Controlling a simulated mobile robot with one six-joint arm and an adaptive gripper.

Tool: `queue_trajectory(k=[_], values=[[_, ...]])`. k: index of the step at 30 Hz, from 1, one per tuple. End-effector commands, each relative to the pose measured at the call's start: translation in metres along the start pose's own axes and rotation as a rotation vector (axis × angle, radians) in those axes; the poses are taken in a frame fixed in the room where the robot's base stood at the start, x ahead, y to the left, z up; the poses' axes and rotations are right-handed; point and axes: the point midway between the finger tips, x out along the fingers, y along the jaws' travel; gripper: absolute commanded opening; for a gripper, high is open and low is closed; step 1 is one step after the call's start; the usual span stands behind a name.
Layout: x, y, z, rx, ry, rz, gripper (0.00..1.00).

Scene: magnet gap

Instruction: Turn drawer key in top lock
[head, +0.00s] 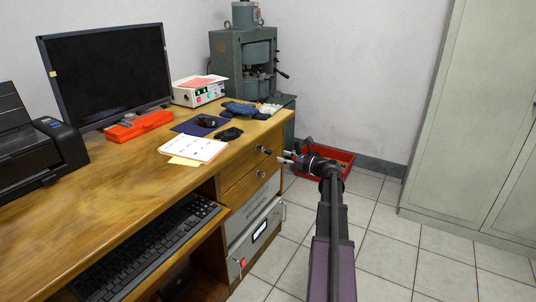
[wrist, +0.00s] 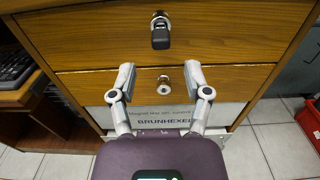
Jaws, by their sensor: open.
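A black-headed key (wrist: 160,38) sits in the round metal lock of the top drawer (wrist: 215,33), its head hanging downward. In the head view the key (head: 266,151) shows as a small dark piece on the drawer front. A second round lock (wrist: 164,86), with no key in it, is on the drawer below. My gripper (wrist: 160,76) is open and empty, with its two fingers apart on either side of the lower lock in the picture, below the key. In the head view my gripper (head: 284,157) is in front of the drawers, apart from the key.
The wooden desk (head: 110,190) holds a monitor (head: 105,75), a printer (head: 40,140) and papers (head: 193,148). A grey labelled unit (head: 257,238) sits below the drawers. A red tray (head: 335,158) lies on the floor behind my gripper. Tiled floor on the right is clear.

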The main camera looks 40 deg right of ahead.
Motion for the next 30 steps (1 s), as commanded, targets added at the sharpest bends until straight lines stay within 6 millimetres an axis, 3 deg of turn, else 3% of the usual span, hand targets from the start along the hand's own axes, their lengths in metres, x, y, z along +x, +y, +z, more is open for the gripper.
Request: queue_trajectory(k=[15, 30], values=[[0.047, -0.001, 0.000, 0.000, 0.000, 0.000, 0.63], [0.052, -0.001, 0.000, 0.000, 0.000, -0.001, 0.61]])
